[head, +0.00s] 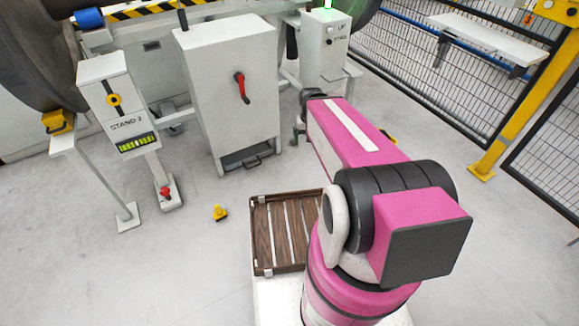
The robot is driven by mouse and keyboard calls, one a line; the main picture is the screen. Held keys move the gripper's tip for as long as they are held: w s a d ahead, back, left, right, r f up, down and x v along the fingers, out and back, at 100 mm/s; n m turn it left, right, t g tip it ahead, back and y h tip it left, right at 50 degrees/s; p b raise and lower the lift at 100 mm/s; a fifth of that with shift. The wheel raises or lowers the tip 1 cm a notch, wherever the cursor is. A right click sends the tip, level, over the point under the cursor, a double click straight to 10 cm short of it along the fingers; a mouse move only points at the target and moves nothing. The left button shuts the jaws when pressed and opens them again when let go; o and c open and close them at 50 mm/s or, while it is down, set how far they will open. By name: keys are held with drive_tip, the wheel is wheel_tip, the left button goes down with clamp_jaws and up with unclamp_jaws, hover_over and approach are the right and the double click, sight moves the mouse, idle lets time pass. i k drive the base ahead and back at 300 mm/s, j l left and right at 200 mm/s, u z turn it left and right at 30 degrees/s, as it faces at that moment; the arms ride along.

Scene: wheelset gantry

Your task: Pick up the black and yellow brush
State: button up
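A small yellow thing with a dark part (220,212) is on the grey floor, left of the wooden slatted tray. It is too small to tell whether it is the brush. Another yellow and black bit (388,135) shows just past the right edge of my pink arm, mostly hidden by it. It could also be the brush. My gripper (297,138) is at the far end of the arm, small and grey, in front of the right side of the grey cabinet. It is well away from the floor piece; whether its fingers are open or shut does not show.
The slatted tray (263,232) looks empty where visible, partly behind my arm. The grey cabinet (213,90) with a red handle and the Stand 2 post (113,100) stand behind. A mesh fence (410,75) and yellow post (527,95) bound the right.

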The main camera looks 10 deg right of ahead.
sight(220, 215)
drive_tip(key=u, duration=1.3)
drive_tip(key=j+z, duration=0.3)
drive_tip(key=j, duration=0.25)
drive_tip(key=j+z, duration=0.3)
drive_tip(key=j, duration=0.25)
